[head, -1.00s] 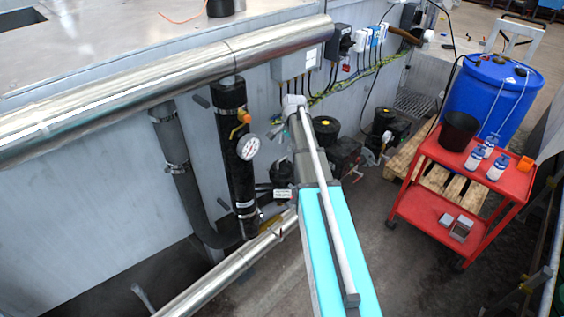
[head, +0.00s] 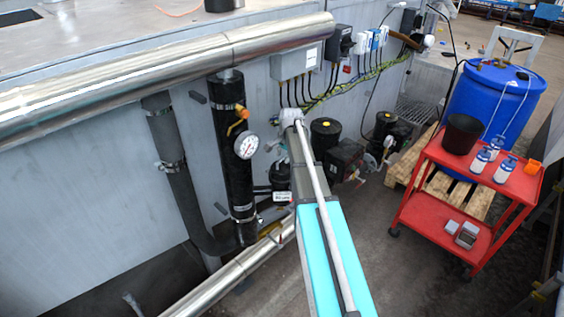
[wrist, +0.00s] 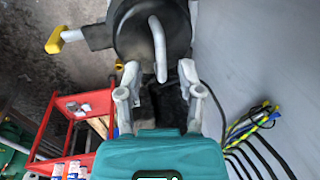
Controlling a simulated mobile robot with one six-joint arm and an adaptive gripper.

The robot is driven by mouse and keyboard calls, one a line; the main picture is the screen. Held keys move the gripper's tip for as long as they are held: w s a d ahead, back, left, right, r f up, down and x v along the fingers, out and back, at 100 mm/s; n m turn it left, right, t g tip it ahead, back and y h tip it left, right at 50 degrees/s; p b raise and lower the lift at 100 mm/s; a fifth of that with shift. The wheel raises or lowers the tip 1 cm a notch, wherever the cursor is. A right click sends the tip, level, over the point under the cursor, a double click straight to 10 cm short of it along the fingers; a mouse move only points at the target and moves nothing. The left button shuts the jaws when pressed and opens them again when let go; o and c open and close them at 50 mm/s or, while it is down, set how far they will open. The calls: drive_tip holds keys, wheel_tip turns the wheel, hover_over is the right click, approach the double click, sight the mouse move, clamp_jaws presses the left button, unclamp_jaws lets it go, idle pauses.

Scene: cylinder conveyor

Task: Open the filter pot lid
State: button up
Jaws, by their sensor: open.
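The filter pot (wrist: 132,38) is a dark round pot at the top of the wrist view. A grey bar handle (wrist: 158,45) crosses its lid. In the head view a black pot (head: 281,174) beside the black vertical pipe appears to be the same one, partly hidden by my arm. My gripper (wrist: 158,82) is open. Its two grey fingers reach toward the pot, and the near end of the handle shows between the fingertips. I cannot tell the height gap or any contact. In the head view the gripper is not clearly made out at the arm's far end.
A yellow-ended handle (wrist: 55,40) sticks out left of the pot. The grey wall (head: 120,200) with cables (wrist: 255,130) is close on the right in the wrist view. A pressure gauge (head: 246,145), other black pots (head: 325,127) and a red cart (head: 440,210) stand around.

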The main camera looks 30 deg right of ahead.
drive_tip(key=shift+f, duration=0.4)
clamp_jaws()
